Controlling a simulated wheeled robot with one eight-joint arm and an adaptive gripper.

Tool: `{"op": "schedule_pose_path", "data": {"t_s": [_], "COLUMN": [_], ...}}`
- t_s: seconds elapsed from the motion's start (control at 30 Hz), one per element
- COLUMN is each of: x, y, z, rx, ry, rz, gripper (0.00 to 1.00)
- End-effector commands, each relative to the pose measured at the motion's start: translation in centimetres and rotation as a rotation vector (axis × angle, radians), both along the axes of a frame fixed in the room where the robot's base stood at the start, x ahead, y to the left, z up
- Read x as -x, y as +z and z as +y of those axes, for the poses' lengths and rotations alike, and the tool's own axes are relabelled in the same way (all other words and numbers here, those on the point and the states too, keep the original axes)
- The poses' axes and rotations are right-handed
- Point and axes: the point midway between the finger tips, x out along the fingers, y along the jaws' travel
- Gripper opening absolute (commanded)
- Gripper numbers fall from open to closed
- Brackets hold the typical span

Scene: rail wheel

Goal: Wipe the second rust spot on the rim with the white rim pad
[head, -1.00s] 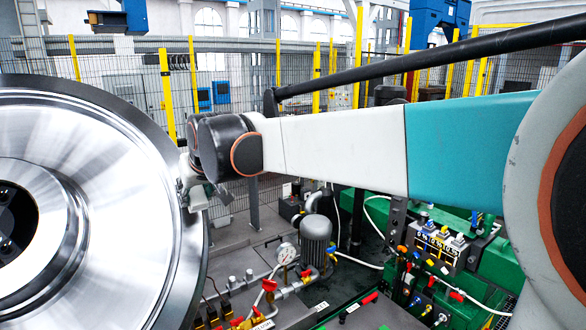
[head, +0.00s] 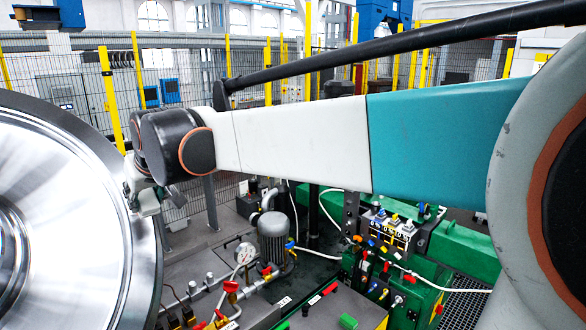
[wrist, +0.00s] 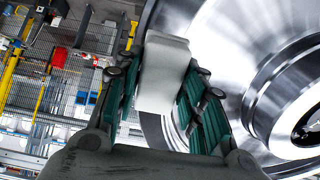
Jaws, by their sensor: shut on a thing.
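The large bright metal rail wheel (head: 60,220) fills the left of the head view and is cut off by the frame edge. It also shows in the wrist view (wrist: 225,35), at the right. My gripper (wrist: 163,78) is shut on the white rim pad (wrist: 163,62), held between its green fingers. In the wrist view the pad overlaps the edge of the wheel; I cannot tell whether it touches. In the head view my gripper (head: 140,192) is at the wheel's right rim, partly hidden by my wrist. I can make out no rust spot in either view.
Right of the wheel stand a grey motor (head: 273,240), a pressure gauge (head: 245,253) and pipes with red valve handles. A green machine with a connector block (head: 388,230) lies below my arm. A mesh fence with yellow posts (head: 110,95) stands behind.

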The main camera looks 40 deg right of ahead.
Motion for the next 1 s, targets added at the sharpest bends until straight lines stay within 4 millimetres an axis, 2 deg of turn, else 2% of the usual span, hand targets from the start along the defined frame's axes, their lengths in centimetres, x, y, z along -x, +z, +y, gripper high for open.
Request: {"op": "schedule_pose_path", "data": {"t_s": [0.47,1.0], "x": [-0.1,-3.6], "y": [-0.3,-4.0], "z": [0.0,0.0], "rx": [0.0,0.001], "ry": [0.0,-0.001], "rz": [0.0,-0.002], "gripper": [0.18,0.18]}}
